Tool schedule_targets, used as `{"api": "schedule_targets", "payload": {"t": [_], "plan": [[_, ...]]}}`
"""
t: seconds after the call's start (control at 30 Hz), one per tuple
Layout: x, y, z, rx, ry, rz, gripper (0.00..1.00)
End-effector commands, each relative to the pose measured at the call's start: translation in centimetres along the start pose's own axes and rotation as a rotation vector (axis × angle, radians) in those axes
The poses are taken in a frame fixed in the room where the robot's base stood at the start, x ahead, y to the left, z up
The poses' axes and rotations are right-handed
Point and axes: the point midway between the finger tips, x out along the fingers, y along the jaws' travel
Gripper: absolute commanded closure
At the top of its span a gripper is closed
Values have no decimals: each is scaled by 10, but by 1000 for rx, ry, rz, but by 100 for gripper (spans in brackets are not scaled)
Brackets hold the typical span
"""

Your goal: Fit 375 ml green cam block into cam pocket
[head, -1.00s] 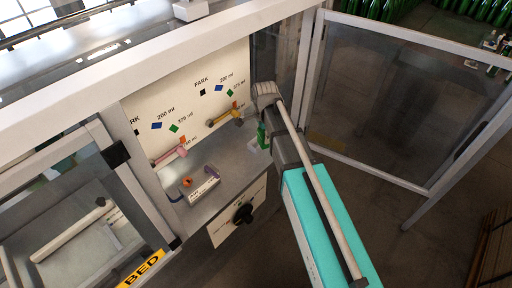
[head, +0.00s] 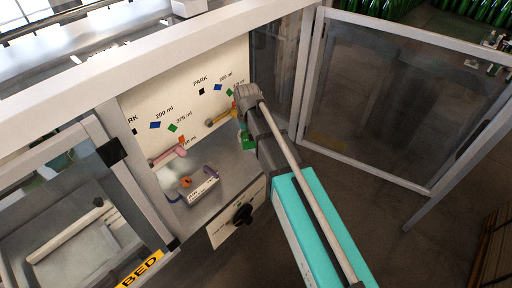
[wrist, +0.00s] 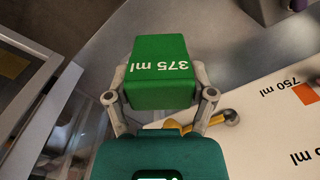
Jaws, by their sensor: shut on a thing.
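The green cam block marked 375 ml (wrist: 160,58) is held between the two fingers of my gripper (wrist: 160,95) in the wrist view. In the head view the green block (head: 247,140) shows beside my gripper (head: 249,122), above the grey shelf inside the open cabinet. The block is in the air, close to the marked panel and the yellow lever (head: 221,117). The yellow lever also shows behind my right finger in the wrist view (wrist: 188,125). I cannot make out the cam pocket for certain; my gripper and arm hide part of the shelf.
A labelled holder (head: 203,190) with an orange piece (head: 186,182) and a purple piece (head: 211,172) stands on the shelf (head: 232,163). A pink lever (head: 168,156) is at left. A black knob (head: 243,214) is below. The framed glass door (head: 375,90) stands open at right.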

Motion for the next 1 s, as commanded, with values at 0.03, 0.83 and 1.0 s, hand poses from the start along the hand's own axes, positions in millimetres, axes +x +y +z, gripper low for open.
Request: {"api": "schedule_targets", "payload": {"t": [0.03, 0.83, 1.0], "plan": [[2, -4, -1, -67, 0, 0, 83], [6, -25, -4, -613, 0, 0, 83], [6, -24, -4, -612, 0, 0, 83]]}}
